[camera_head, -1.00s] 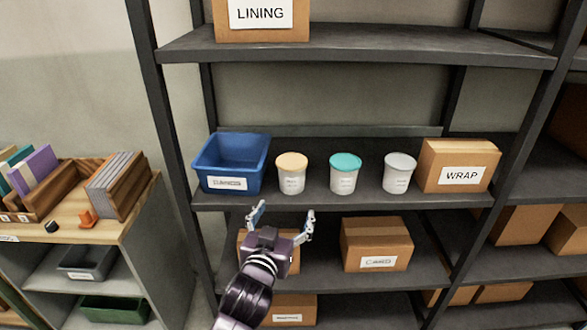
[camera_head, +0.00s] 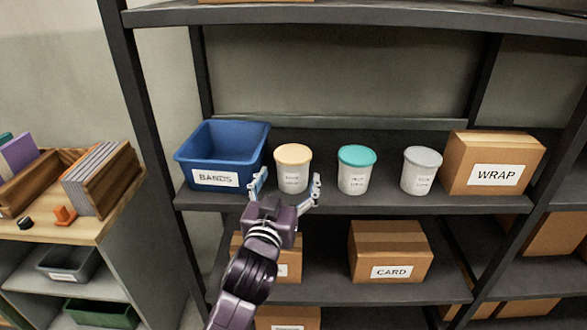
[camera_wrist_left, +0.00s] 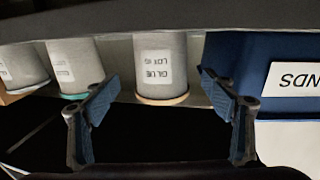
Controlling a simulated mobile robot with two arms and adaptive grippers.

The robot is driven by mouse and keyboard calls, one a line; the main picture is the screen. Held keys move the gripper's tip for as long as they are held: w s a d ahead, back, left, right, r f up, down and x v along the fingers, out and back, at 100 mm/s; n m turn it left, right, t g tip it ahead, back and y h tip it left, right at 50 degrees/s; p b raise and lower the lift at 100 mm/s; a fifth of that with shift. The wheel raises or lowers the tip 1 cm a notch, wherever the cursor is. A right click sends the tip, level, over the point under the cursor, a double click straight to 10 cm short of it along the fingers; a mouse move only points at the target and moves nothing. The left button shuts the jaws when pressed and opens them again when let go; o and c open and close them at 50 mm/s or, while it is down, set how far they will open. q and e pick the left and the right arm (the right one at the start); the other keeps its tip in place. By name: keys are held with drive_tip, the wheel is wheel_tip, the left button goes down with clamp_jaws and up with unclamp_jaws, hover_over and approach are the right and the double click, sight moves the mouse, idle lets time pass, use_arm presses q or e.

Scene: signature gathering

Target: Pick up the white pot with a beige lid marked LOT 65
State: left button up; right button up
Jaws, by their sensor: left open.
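The white pot with the beige lid (camera_head: 292,170) stands upright on the middle shelf, just right of the blue bin. In the left wrist view, which is upside down, the same pot (camera_wrist_left: 160,65) shows a label reading GLUE and a small lot line. My left gripper (camera_head: 287,184) is open in front of this pot, its fingers spread to either side. In the wrist view the pot lies between the open fingers (camera_wrist_left: 158,84). I cannot tell whether the fingers touch it. My right gripper is not in view.
A teal-lidded pot (camera_head: 356,170) and a grey-lidded pot (camera_head: 420,170) stand to the right, then a WRAP box (camera_head: 492,163). The blue BANDS bin (camera_head: 222,157) is close on the left. The shelf edge (camera_head: 380,206) runs below, above a CARD box (camera_head: 388,250).

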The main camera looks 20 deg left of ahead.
use_arm(q)
drive_tip(key=shift+w, duration=0.25)
drive_tip(key=w, duration=0.3)
drive_tip(key=w+p, duration=0.1)
drive_tip(key=shift+w+a, duration=0.2)
drive_tip(key=shift+a, duration=0.1)
drive_tip(key=shift+w+f, duration=0.1)
drive_tip(key=shift+w, duration=0.25)
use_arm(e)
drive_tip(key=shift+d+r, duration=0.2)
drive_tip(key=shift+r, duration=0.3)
use_arm(q)
drive_tip(key=c, duration=1.5)
drive_tip(key=shift+c, duration=0.9)
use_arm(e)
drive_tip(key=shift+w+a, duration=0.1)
